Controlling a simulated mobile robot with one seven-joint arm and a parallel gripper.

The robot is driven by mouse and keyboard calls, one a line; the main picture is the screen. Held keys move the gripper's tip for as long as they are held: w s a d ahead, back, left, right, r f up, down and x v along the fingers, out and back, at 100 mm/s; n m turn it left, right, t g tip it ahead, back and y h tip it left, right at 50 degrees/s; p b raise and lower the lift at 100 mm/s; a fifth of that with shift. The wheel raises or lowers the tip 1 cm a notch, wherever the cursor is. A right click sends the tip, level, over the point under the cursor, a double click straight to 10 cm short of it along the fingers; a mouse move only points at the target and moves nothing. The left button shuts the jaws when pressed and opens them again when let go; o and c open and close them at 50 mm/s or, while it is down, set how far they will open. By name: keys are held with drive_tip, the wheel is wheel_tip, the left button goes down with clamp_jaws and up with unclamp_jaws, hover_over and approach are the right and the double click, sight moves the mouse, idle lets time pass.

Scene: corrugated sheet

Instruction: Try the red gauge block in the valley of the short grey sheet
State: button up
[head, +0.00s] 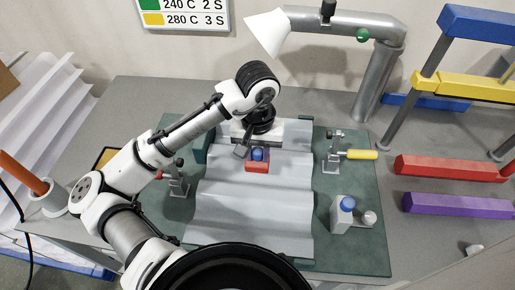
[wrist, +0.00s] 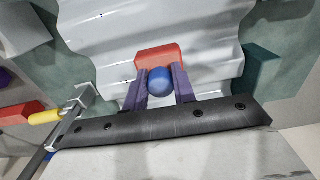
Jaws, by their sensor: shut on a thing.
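The red gauge block (head: 257,167) has a round blue knob (head: 258,154) on it. My gripper (head: 256,152) is shut on this knob. The wrist view shows the block (wrist: 158,56) beyond my two purple-grey fingers, with the knob (wrist: 160,82) between them. The short grey sheet (head: 250,212) is corrugated and lies on a green mat. The block is over the far part of the sheet, low down. I cannot tell whether it touches the valley floor. The sheet also shows in the wrist view (wrist: 95,48). My wrist hides part of its far end.
A clamp with a yellow handle (head: 360,154) stands right of the sheet, another clamp (head: 178,182) left. A blue-capped bottle (head: 345,214) stands on the mat (head: 360,250). Red (head: 445,168) and purple (head: 458,205) bars lie at right. A grey pipe arm (head: 378,75) rises behind.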

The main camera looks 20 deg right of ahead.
sight(257, 166)
drive_tip(key=shift+f+b, duration=1.75)
drive_tip(key=shift+f, duration=1.15)
drive_tip(key=shift+f, duration=0.15)
drive_tip(key=o, duration=1.1)
wheel_tip(257, 166, up, 14)
drive_tip(key=shift+f, duration=0.1)
